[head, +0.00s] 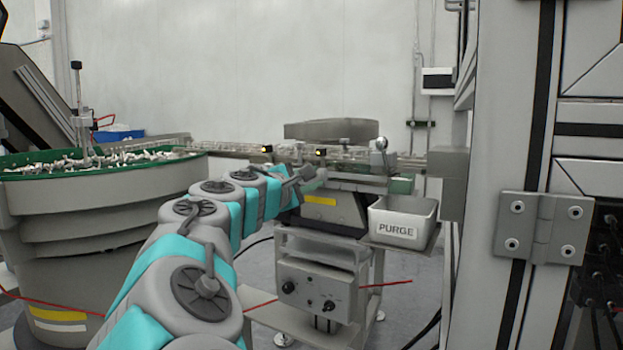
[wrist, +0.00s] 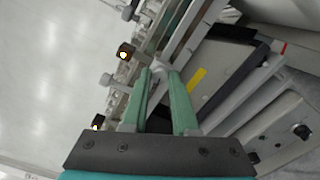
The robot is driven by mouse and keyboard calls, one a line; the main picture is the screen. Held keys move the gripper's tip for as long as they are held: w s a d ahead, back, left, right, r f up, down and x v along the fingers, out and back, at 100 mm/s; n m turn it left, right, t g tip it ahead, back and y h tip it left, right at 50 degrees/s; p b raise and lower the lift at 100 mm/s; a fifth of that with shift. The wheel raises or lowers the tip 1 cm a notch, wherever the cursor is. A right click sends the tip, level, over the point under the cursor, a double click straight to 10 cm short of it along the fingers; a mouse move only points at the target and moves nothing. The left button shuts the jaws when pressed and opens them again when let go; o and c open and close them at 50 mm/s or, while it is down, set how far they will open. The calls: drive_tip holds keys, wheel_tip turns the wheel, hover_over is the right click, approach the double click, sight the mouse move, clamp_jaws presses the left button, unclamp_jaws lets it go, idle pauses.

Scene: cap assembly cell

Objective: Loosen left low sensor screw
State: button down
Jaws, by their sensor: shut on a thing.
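My gripper (wrist: 160,76) shows in the wrist view as two long green fingers, shut on a small pale screw head (wrist: 159,70) at the lower side of the rail. The screw is mostly hidden by the fingertips. In the head view my gripper (head: 312,180) reaches the front of the rail, small and partly hidden by my wrist. The two sensors show there as a left lamp (head: 267,148) and a right lamp (head: 321,152).
A grey PURGE bin (head: 402,222) hangs right of my gripper. A control box (head: 318,287) stands below the rail (head: 345,157). A large green-rimmed bowl (head: 100,215) of parts is at left. A hinged frame (head: 540,225) fills the right side.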

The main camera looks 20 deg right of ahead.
drive_tip(key=shift+n, duration=2)
drive_tip(key=c, duration=0.7)
unclamp_jaws()
drive_tip(key=shift+b+v, duration=0.4)
drive_tip(key=shift+v, duration=3.55)
